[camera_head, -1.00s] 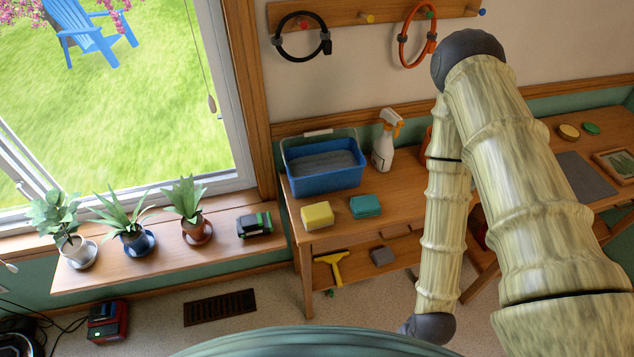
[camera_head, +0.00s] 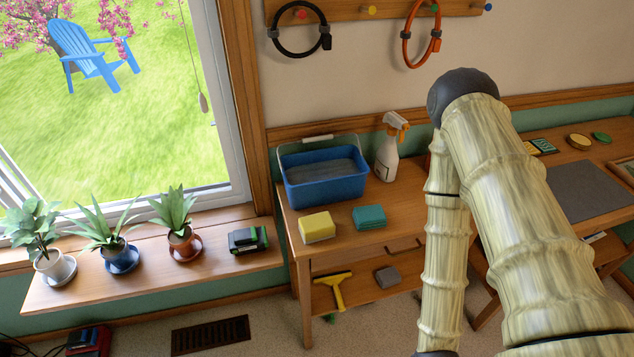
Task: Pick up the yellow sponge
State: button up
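The yellow sponge (camera_head: 317,228) is a block with a pale lower layer. It lies on the top of the wooden side table (camera_head: 405,212), near the front left corner. My bamboo-patterned arm hangs to the right of the sponge. Its lower end runs out at the bottom edge of the view, so my gripper cannot be seen. Nothing touches the sponge or covers it.
A blue bucket (camera_head: 325,183) stands behind the sponge, with a white spray bottle (camera_head: 388,155) beside it. A yellow squeegee (camera_head: 336,289) and a grey block (camera_head: 387,276) lie on the lower shelf.

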aim_at(315, 227)
jog(key=u, duration=2.75)
jog(key=k, duration=0.6)
jog(key=z, duration=1.7)
